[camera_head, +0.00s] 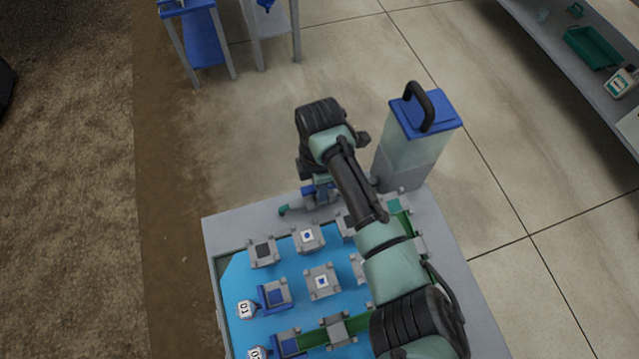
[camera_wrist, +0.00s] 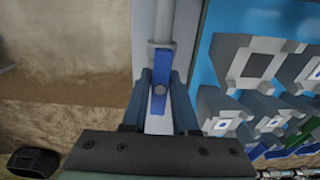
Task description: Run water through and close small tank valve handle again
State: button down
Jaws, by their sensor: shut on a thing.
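The small tank (camera_head: 408,150) is a clear box with a blue lid and a black carry handle, standing at the far right corner of the skid. Its lower part looks darker than its upper part. The blue valve handle (camera_wrist: 160,92) lies along a grey pipe (camera_wrist: 164,28) in the wrist view. My gripper (camera_wrist: 161,78) is shut on this handle, with one finger on each side. In the head view my gripper (camera_head: 318,187) is at the skid's far edge, left of the tank, and partly hides the valve. A pipe end with a teal tip (camera_head: 284,210) shows beside it.
The blue skid panel (camera_head: 238,285) carries several grey blocks (camera_head: 322,281) and white tags marked 01 (camera_head: 247,308). A blue-topped stand (camera_head: 205,40) is at the back left. A shelf (camera_head: 560,45) with a green tray (camera_head: 592,47) is at the right. The floor between is clear.

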jog(key=shift+r+m+p, duration=0.25)
jog(key=shift+m+p, duration=0.65)
jog(key=shift+m, duration=0.3)
jog(key=shift+m+p, duration=0.4)
jog(key=shift+m, duration=0.5)
jog(key=m+p, duration=0.2)
jog(key=m, duration=0.4)
jog(key=shift+f, duration=0.15)
jog(key=m+p, duration=0.1)
jog(key=m, duration=0.3)
jog(key=m+p, duration=0.1)
jog(key=m, duration=0.4)
jog(key=shift+f, duration=0.1)
jog(key=c, duration=0.6)
grip_release()
